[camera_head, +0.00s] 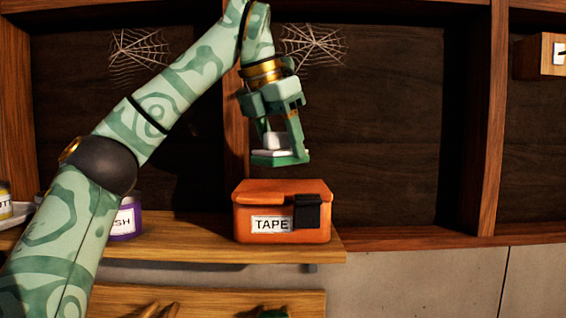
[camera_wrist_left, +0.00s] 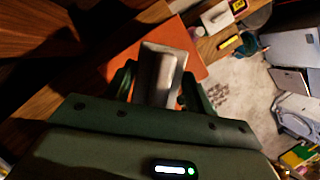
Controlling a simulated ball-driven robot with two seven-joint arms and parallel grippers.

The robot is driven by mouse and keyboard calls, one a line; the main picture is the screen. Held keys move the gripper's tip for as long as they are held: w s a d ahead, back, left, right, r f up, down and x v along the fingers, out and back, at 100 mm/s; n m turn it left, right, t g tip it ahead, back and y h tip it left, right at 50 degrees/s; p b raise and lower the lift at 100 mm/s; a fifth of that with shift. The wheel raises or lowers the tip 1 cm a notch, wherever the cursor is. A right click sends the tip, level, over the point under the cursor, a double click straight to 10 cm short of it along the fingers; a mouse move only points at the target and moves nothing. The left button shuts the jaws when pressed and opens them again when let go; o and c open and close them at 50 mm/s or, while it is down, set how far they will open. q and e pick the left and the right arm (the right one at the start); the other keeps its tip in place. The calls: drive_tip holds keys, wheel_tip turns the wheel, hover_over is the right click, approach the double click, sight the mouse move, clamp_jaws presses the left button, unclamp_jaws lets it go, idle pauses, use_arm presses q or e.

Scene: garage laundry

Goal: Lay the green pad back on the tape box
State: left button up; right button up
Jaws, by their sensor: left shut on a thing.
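The tape box (camera_head: 282,212) is an orange lidded box with a black latch and a "TAPE" label, standing upright near the right end of the wooden shelf. Its orange top also shows in the left wrist view (camera_wrist_left: 126,62). My left gripper (camera_head: 280,150) is shut on the green pad (camera_head: 280,159), a flat green piece with a pale block on top. The pad hangs nearly level above the box lid, with a gap between them. In the left wrist view, the pale block (camera_wrist_left: 160,72) shows between the fingers and hides part of the box.
A purple jar (camera_head: 127,220) stands left of the box, partly behind my left arm. The wooden shelf (camera_head: 190,240) is clear between jar and box. A wooden upright (camera_head: 236,130) rises behind the gripper. A lower shelf (camera_head: 215,300) holds partly cut-off items.

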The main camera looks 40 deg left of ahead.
sight(283, 163)
use_arm(q)
drive_tip(key=shift+s+x, duration=0.2)
drive_tip(key=shift+x, duration=0.7)
drive_tip(key=shift+s+x, duration=0.2)
drive_tip(key=shift+x, duration=0.7)
drive_tip(key=shift+a+f, duration=0.1)
drive_tip(key=shift+f, duration=0.1)
drive_tip(key=shift+s+f, duration=0.1)
drive_tip(key=shift+f, duration=0.05)
drive_tip(key=o, duration=1)
drive_tip(key=shift+o, duration=0.2)
drive_tip(key=v, duration=1.2)
